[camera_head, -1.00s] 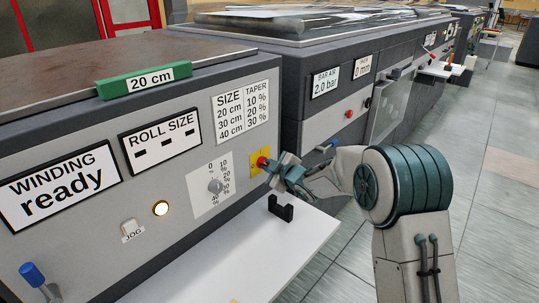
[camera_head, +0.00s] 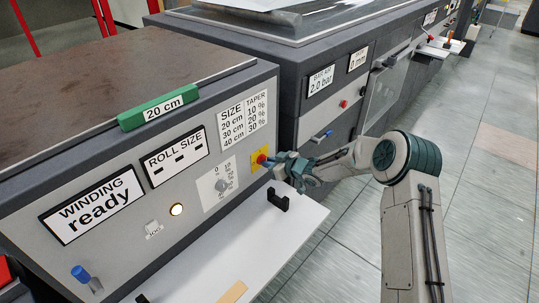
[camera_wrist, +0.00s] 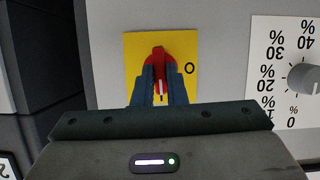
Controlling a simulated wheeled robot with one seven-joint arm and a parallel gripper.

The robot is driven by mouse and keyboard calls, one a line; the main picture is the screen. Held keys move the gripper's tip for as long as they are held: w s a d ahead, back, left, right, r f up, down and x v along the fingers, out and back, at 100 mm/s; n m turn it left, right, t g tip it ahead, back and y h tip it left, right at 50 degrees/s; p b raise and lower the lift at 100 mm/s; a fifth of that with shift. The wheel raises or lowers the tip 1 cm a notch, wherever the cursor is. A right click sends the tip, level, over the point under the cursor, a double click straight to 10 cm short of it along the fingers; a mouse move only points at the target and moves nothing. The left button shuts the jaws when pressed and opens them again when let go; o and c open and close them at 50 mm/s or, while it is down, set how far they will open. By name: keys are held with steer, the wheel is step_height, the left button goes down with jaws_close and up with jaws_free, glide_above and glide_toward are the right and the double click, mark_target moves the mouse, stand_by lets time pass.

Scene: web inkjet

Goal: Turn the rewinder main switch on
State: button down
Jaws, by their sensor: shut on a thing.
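The rewinder main switch is a red rotary knob (camera_wrist: 158,62) on a yellow plate (camera_wrist: 133,50) on the grey front panel. In the head view the yellow plate (camera_head: 257,162) sits right of the taper dial, with the red knob (camera_head: 262,159) partly hidden by my gripper (camera_head: 271,161). In the wrist view the two blue fingers of my gripper (camera_wrist: 159,80) are shut on the knob, one on each side. The knob's white mark lies between the fingers. An "O" is printed on the plate to the right of the knob.
The taper dial (camera_head: 221,185) is left of the switch and also shows in the wrist view (camera_wrist: 304,78). A white shelf (camera_head: 230,258) with a black holder (camera_head: 278,199) juts out below. A green "20 cm" block (camera_head: 158,110) lies on top. A lamp (camera_head: 176,209) glows.

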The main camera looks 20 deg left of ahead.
steer(key=shift+f+g+p, duration=0.1)
steer(key=shift+g+p, duration=0.2)
steer(key=shift+p, duration=0.2)
steer(key=c, duration=1.5)
jaws_free()
steer(key=shift+o, duration=0.2)
steer(key=b+v, duration=0.2)
steer(key=v, duration=1.1)
steer(key=shift+s+d, duration=0.2)
steer(key=shift+d, duration=0.15)
